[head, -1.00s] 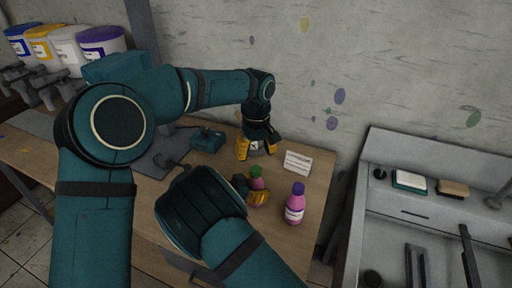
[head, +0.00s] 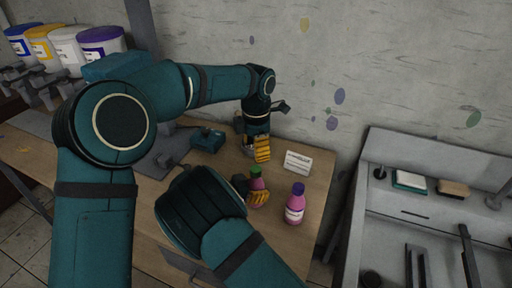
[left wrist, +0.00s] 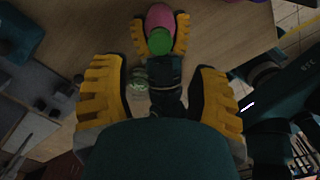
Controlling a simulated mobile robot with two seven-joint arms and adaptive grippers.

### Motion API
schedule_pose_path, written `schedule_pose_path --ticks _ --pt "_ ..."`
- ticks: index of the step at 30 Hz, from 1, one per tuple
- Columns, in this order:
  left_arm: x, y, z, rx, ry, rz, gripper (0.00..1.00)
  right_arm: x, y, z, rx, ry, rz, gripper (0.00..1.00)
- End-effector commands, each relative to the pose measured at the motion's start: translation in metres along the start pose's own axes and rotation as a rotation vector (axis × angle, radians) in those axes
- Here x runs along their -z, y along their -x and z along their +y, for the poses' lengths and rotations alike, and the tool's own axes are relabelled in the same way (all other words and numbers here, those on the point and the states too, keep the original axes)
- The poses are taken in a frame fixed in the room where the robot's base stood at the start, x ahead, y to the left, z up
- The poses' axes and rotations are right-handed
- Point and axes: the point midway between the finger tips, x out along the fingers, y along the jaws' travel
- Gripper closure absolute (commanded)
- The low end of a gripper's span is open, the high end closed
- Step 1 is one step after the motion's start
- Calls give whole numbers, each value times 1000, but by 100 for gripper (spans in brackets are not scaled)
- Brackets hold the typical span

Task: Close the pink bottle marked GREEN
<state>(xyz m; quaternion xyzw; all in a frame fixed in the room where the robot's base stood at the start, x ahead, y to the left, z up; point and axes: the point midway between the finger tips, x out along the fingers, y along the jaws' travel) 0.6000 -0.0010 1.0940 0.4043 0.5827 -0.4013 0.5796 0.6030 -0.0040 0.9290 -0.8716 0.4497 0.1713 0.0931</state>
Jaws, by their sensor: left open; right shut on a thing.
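A pink bottle (head: 257,184) with a green cap (head: 255,171) stands at the front of the wooden table; I cannot tell how tightly the cap sits. My right gripper (head: 258,197) is shut on this bottle, its yellow fingers around the body. The left wrist view shows the pink body (left wrist: 159,17), the green cap (left wrist: 159,41) and the right gripper's fingers on both sides. My left gripper (head: 256,150) is open and empty, behind and above the bottle in the head view. In its wrist view its fingers (left wrist: 160,97) are spread wide, apart from the cap. The bottle's label is hidden.
A second pink bottle (head: 295,206) with a purple cap stands to the right. A white card (head: 298,162) stands behind it. A teal box device (head: 207,139) is at the back left. A grey sink unit (head: 430,215) lies to the right, beyond the table edge.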

Motion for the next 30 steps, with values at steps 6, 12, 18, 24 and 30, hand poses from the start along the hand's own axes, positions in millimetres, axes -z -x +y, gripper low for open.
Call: schedule_pose_path --ticks 6,12,18,24,30 --pt "0 0 0 0 37 0 40 0 0 0 0 0 1 100" --pt "0 0 0 0 36 0 40 0 0 0 0 0 1 100" --pt "0 -12 0 2 35 2 40 0 0 0 0 0 1 100" --pt "0 -42 0 3 34 2 40 0 0 0 0 0 1 100" --pt "0 -68 0 2 34 1 40 0 0 0 0 0 1 100"
